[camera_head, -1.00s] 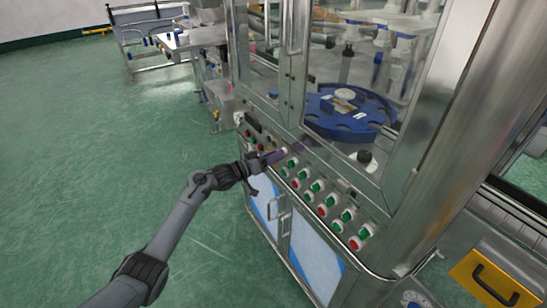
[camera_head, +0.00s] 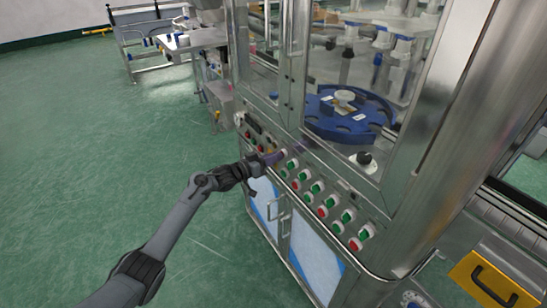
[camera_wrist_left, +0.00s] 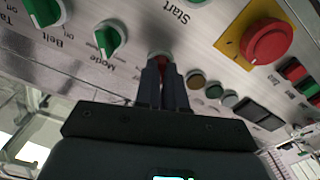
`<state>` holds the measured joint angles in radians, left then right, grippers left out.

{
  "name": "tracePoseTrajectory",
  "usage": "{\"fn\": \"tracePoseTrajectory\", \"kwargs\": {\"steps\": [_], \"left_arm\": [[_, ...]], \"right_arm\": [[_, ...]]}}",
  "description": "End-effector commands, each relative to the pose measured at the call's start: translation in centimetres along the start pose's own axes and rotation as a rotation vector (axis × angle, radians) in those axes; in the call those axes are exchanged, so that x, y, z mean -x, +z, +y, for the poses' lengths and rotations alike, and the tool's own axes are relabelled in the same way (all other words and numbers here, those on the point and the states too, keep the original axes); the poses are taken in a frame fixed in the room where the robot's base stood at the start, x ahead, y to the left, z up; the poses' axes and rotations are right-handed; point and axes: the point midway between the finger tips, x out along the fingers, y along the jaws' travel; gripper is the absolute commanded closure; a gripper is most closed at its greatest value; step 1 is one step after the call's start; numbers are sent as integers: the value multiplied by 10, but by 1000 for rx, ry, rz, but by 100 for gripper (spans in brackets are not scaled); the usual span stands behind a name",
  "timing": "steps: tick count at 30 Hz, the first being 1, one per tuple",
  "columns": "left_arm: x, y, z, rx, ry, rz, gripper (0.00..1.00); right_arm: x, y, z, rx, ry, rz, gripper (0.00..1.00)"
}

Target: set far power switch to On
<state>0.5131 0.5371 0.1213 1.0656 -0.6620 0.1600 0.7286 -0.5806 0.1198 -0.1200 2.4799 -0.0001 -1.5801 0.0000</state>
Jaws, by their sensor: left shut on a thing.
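The control panel (camera_head: 328,195) on the front of the steel machine carries a row of green and red switches. My left gripper (camera_head: 277,156) reaches the panel's far part from the left. In the left wrist view my left gripper (camera_wrist_left: 164,78) is shut on a red switch knob (camera_wrist_left: 163,63), with one dark finger on each side. The fingers hide much of the knob, and I cannot read its label or setting. Green knobs marked Mode (camera_wrist_left: 111,38) and Belt (camera_wrist_left: 45,10) stand to its left. My right gripper is not in view.
A red emergency button on a yellow plate (camera_wrist_left: 232,45), small round buttons (camera_wrist_left: 197,80) and red and green push buttons lie close by on the panel. Metal cabinet handles (camera_head: 285,222) stick out below. The green floor (camera_head: 130,150) to the left is clear.

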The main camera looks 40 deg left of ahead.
Motion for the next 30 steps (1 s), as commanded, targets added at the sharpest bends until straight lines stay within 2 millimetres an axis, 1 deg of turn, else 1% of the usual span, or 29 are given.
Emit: {"fn": "tracePoseTrajectory", "kwargs": {"steps": [6,18,24,30], "left_arm": [[1,-1,0,-195,0,-2,100],[1,1,0,-567,0,-3,100],[0,1,0,-716,1,-2,100],[0,1,0,-819,1,-2,100]], "right_arm": [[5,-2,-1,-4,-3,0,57],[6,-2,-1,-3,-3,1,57],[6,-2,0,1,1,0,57],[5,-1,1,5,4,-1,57]]}}
